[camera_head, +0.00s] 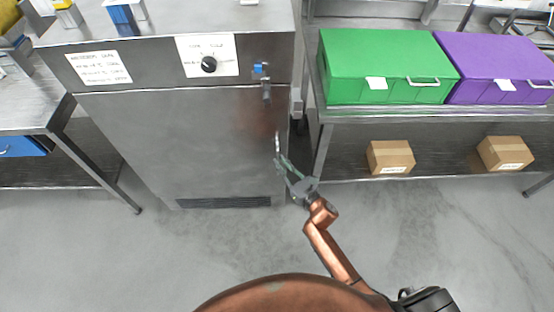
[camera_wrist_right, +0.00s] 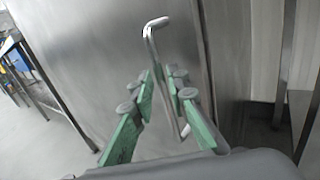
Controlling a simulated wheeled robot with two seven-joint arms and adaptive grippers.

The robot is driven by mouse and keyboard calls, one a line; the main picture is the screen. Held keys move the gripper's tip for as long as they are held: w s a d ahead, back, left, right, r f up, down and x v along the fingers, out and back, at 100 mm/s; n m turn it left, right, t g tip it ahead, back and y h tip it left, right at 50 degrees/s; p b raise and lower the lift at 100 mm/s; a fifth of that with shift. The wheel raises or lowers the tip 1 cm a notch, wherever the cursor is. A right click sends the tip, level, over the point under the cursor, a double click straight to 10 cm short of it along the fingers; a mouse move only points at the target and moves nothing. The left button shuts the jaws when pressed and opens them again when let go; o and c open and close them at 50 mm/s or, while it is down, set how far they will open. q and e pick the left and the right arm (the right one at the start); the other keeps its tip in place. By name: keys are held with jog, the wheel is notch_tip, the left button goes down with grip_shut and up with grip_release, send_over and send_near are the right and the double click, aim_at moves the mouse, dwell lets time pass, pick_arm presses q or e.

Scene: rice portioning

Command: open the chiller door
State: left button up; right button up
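The chiller (camera_head: 185,135) is a grey steel cabinet in the head view; its door is shut. A thin vertical bar handle (camera_head: 277,144) stands near the door's right edge. In the right wrist view the handle (camera_wrist_right: 153,30) has a bent top and runs down between my fingers. My right gripper (camera_head: 283,163) is at the handle's lower part. Its green fingers, seen in the right wrist view (camera_wrist_right: 162,78), are apart, one on each side of the bar; contact is not clear. My left gripper is not in view.
A dial (camera_head: 208,64) and a blue-tipped latch-like fitting (camera_head: 265,85) are on the chiller's upper front. A steel rack (camera_head: 330,130) on the right holds a green bin (camera_head: 380,60), a purple bin (camera_head: 490,60) and cardboard boxes (camera_head: 390,155). The floor in front is clear.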

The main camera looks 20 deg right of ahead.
jog(key=shift+x, duration=1.25)
jog(key=shift+c, duration=0.4)
grip_shut()
